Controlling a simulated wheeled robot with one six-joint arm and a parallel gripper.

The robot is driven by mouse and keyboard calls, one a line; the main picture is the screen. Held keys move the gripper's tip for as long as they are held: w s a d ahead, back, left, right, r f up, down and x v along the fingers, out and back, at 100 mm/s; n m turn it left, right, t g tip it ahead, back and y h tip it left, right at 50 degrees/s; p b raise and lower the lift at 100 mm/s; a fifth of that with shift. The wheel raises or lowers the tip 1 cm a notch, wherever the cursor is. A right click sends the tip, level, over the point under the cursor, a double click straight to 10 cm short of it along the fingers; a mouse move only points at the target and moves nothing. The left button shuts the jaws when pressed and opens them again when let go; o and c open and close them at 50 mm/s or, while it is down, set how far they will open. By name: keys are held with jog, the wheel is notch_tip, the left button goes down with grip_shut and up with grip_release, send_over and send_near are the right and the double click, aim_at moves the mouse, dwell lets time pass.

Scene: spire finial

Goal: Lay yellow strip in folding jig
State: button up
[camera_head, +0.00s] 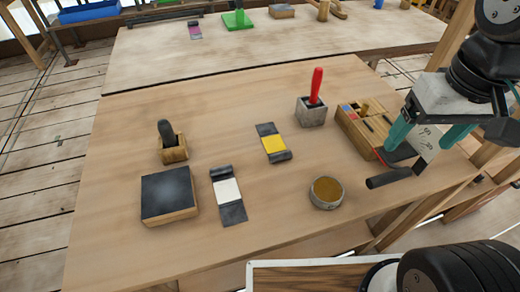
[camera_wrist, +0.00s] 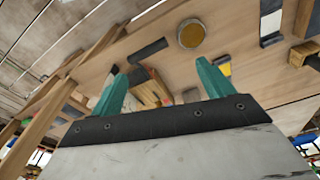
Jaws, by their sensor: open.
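A yellow strip (camera_head: 273,143) with dark ends, one end rolled, lies flat near the middle of the table. It also shows partly behind a finger in the wrist view (camera_wrist: 225,69). A similar piece with a white middle (camera_head: 228,190) and dark ends lies to its lower left. I cannot tell for sure which thing is the folding jig. My gripper (camera_head: 418,148) has teal fingers and is at the table's right side, well right of the yellow strip. In the wrist view my gripper (camera_wrist: 162,68) is open, with nothing held between the fingers.
A compartmented wooden box (camera_head: 352,131) and a dark rod (camera_head: 388,178) are beside my gripper. A round tin (camera_head: 326,193), a grey block with a red-handled tool (camera_head: 312,112), a dark-topped block (camera_head: 168,193) and a wooden holder (camera_head: 173,151) surround the strips. The front table area is clear.

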jog(key=w+a+f+n, duration=0.1)
jog(key=w+a+f, duration=0.3)
jog(key=w+a, duration=0.45)
jog(key=n+g, duration=0.1)
jog(key=n, duration=0.1)
send_over(281, 153)
notch_tip(281, 153, down, 12)
jog(key=shift+a+f, duration=0.1)
jog(key=shift+f, duration=0.1)
notch_tip(281, 153, down, 7)
jog(key=shift+f, duration=0.15)
jog(key=c, duration=1.3)
